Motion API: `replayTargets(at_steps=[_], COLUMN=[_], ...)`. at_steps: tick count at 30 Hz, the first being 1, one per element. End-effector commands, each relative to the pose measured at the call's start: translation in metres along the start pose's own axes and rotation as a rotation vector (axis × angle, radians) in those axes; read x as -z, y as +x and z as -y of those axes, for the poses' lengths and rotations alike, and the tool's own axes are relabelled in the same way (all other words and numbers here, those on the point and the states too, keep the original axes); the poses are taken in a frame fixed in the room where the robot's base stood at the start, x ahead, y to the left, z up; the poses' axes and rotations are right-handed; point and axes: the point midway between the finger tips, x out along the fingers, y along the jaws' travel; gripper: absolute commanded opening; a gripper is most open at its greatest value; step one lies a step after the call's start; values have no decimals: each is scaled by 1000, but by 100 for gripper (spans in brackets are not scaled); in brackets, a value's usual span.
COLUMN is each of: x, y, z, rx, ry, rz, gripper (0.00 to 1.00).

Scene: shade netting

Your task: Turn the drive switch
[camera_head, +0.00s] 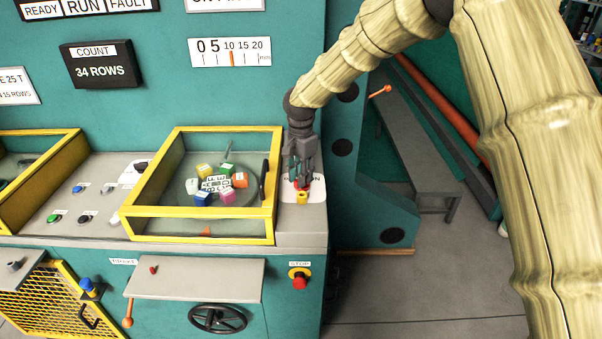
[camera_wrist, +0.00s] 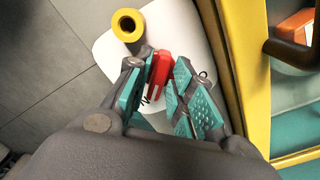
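The drive switch is a red lever (camera_wrist: 160,70) on a pale plate (camera_wrist: 105,52) with dark lettering, partly covered by my fingers. In the head view its red part (camera_head: 303,185) shows just under my fingertips, at the right end of the machine's ledge. My gripper (camera_head: 302,172) points down over it. In the wrist view my gripper (camera_wrist: 158,72) has one finger on each side of the lever, close to it. Pale plate shows between the left finger and the lever, so the fingers appear parted. Contact on the right side is hard to judge.
A yellow round piece (camera_head: 302,197) stands on the plate in front of the lever. A yellow-framed guard (camera_head: 200,211) with a dark handle (camera_head: 264,180) stands close to the left. A red stop button (camera_head: 299,282) is lower on the front.

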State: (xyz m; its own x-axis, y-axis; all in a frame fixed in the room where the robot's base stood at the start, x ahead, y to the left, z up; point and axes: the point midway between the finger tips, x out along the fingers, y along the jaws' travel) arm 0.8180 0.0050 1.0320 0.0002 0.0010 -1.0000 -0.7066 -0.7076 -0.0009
Motion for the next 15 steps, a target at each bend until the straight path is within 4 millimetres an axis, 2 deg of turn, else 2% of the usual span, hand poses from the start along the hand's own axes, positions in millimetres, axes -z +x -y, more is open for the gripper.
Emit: replayTargets(at_steps=[9,13,15], x=[0,0,0], y=[2,2,2], z=[0,0,0], rx=[0,0,0], ry=[1,1,1], rz=[0,0,0], gripper=[23,1,0])
